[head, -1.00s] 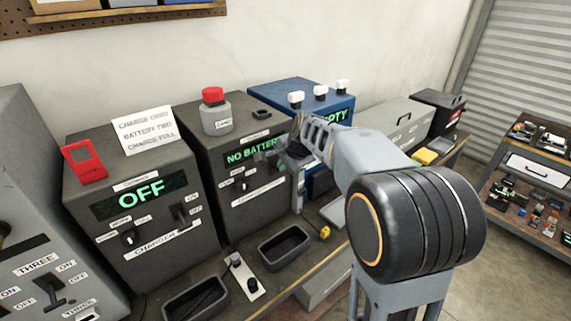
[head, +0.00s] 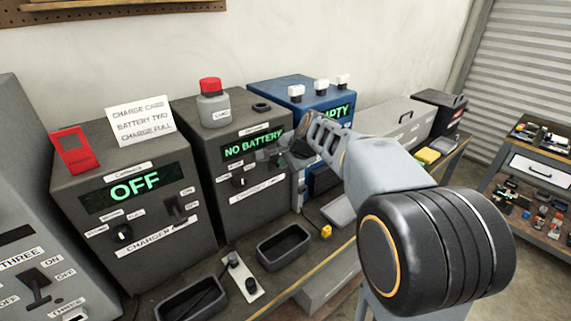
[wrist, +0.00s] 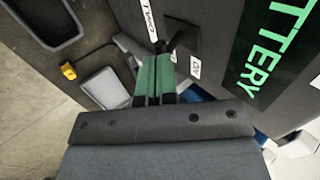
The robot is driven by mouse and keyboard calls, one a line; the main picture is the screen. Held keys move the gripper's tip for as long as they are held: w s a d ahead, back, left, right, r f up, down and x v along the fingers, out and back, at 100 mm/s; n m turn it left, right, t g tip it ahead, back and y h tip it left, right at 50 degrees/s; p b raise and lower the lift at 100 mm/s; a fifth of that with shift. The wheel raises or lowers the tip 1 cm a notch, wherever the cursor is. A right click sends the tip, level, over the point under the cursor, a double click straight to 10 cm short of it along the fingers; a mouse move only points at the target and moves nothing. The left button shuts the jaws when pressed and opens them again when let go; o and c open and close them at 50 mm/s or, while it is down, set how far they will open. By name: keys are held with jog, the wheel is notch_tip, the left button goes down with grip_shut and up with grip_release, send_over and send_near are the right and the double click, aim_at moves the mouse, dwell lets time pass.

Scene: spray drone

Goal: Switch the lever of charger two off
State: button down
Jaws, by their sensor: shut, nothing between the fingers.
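Charger two (head: 225,195) is the dark grey box in the middle of the head view, with a green "NO BATTERY" display (head: 253,146). Its lever is hidden behind my gripper (head: 274,154) in the head view. In the wrist view, a dark lever (wrist: 178,40) stands out from the panel beside a "TWO" label (wrist: 149,20). A small white label (wrist: 195,68) sits near it. My gripper's green fingers (wrist: 155,62) are shut and empty, with the tips right at the lever. I cannot tell whether they touch it.
The left charger (head: 130,265) reads "OFF". A blue charger (head: 275,92) stands right of charger two. A red-capped bottle (head: 214,105) sits on top of charger two. Black trays (head: 284,248) and a small switch plate (head: 243,278) lie on the bench in front.

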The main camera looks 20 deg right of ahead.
jog(key=f+t+y+b, duration=0.1)
jog(key=t+b, duration=0.1)
jog(key=b, duration=0.6)
jog(key=f+t+y+b, duration=0.1)
jog(key=f+t+b, duration=0.1)
jog(key=b, duration=0.6)
jog(key=s+f+t+y+b, duration=0.1)
jog(key=t+b, duration=0.1)
jog(key=b, duration=0.6)
jog(key=shift+d+f+t, duration=0.25)
jog(key=shift+f+t, duration=0.05)
jog(key=f+v, duration=0.1)
jog(key=v, duration=1.2)
jog(key=shift+s+d+f, duration=0.2)
jog(key=shift+s+f, duration=0.1)
jog(key=shift+s, duration=0.3)
